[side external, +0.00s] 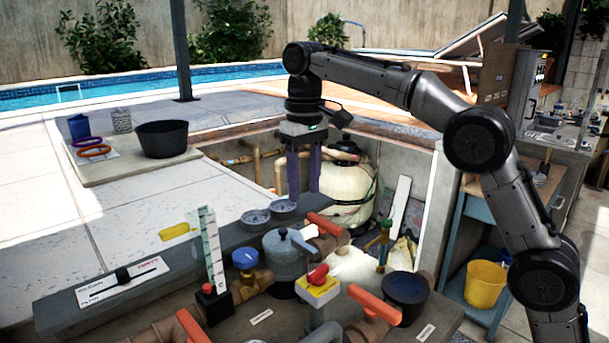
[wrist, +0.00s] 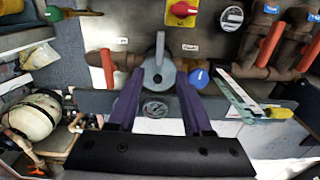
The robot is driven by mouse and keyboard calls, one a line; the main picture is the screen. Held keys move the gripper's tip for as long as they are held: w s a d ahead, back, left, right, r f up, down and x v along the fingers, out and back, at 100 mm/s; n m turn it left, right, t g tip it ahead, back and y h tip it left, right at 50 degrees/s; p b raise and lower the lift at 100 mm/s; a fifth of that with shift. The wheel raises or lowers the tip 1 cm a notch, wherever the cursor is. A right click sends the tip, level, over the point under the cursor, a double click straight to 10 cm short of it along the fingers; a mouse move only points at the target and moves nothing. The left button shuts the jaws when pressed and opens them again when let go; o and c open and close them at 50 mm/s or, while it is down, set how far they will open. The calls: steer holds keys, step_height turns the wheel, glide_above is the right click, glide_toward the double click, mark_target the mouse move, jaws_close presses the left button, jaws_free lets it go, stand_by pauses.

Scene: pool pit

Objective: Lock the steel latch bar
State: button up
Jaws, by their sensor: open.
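A grey steel bar (side external: 303,244) lies across the lid of a grey round pot (side external: 284,262) in the side view; I take it to be the latch bar. In the wrist view the bar (wrist: 160,46) points toward the top of the picture from the round lid (wrist: 152,75). My gripper (side external: 304,192) points down, its two purple fingers apart and empty, above and behind the pot. In the wrist view the fingertips (wrist: 159,74) appear on either side of the lid. I see no contact. The bar's locking point cannot be made out.
Orange-handled valves (side external: 325,224) stand close around the pot, with a blue knob (side external: 245,258) and a red switch on a yellow box (side external: 317,289). An upright scale (side external: 210,250) stands left. A cream tank (side external: 348,190) stands behind.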

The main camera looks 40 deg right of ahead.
steer(key=shift+r, duration=0.85)
steer(key=s+d+r+t, duration=0.15)
steer(key=s+r, duration=0.25)
steer(key=s, duration=0.4)
steer(key=s+d+r+t, duration=0.1)
steer(key=s+d+r, duration=0.25)
steer(key=s, duration=0.55)
steer(key=s+f+t, duration=0.1)
steer(key=s+f, duration=0.6)
steer(key=f, duration=0.2)
steer(key=s+d+f+t, duration=0.1)
steer(key=s+f+t, duration=0.1)
steer(key=s+f, duration=0.4)
step_height(320, 180, down, 4)
steer(key=shift+s+d+f, duration=0.2)
steer(key=shift+s+d, duration=0.05)
steer(key=shift+s, duration=0.15)
